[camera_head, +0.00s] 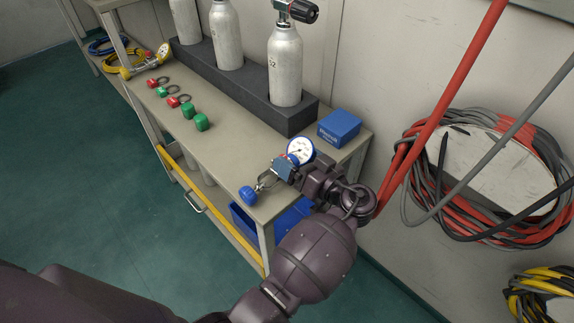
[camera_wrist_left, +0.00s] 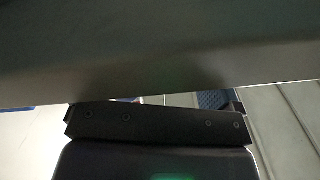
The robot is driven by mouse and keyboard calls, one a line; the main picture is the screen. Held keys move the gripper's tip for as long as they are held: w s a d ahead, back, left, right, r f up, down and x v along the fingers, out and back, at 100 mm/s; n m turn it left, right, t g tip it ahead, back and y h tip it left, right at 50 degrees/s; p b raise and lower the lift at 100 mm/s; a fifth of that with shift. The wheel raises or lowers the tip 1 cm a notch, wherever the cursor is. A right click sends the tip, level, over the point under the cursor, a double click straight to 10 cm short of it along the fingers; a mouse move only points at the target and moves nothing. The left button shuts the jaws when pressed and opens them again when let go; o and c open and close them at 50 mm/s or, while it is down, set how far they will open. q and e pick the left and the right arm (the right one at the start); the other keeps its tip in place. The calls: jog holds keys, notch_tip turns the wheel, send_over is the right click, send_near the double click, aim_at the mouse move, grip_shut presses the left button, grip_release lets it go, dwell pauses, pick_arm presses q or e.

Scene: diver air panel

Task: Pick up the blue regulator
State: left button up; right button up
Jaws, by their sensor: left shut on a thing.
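The blue regulator is at the near right end of the grey bench, with a round white-faced, blue-rimmed gauge (camera_head: 299,150) and a blue knob (camera_head: 249,195) joined by a metal body. My left gripper (camera_head: 283,170) is shut on its middle, between gauge and knob, and hides part of the body. I cannot tell whether the regulator touches the bench top. In the left wrist view, a dark surface fills the upper half and a black gripper part (camera_wrist_left: 155,125) lies below it; the regulator is not clear there. My right gripper is not in view.
A blue box (camera_head: 339,128) stands behind the regulator on the bench (camera_head: 225,146). Grey cylinders (camera_head: 285,72) stand in a dark rack at the back. Green caps (camera_head: 201,122), small red and green fittings and a yellow regulator (camera_head: 145,63) lie farther left. Hoses hang right.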

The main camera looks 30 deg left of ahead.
aim_at(298, 162)
pick_arm(q)
jog(key=shift+r, duration=0.55)
jog(key=c, duration=0.3)
notch_tip(298, 162, up, 5)
jog(key=shift+w+r+p, duration=0.1)
jog(key=shift+r+p, duration=0.05)
jog(key=shift+p, duration=0.8)
notch_tip(298, 162, up, 14)
jog(key=p, duration=0.3)
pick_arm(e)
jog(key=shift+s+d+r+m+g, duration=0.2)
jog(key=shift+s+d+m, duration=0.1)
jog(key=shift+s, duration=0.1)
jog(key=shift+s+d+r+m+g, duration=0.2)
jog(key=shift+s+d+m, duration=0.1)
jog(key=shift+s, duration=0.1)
pick_arm(q)
jog(key=shift+a+f, duration=0.1)
jog(key=shift+f, duration=0.1)
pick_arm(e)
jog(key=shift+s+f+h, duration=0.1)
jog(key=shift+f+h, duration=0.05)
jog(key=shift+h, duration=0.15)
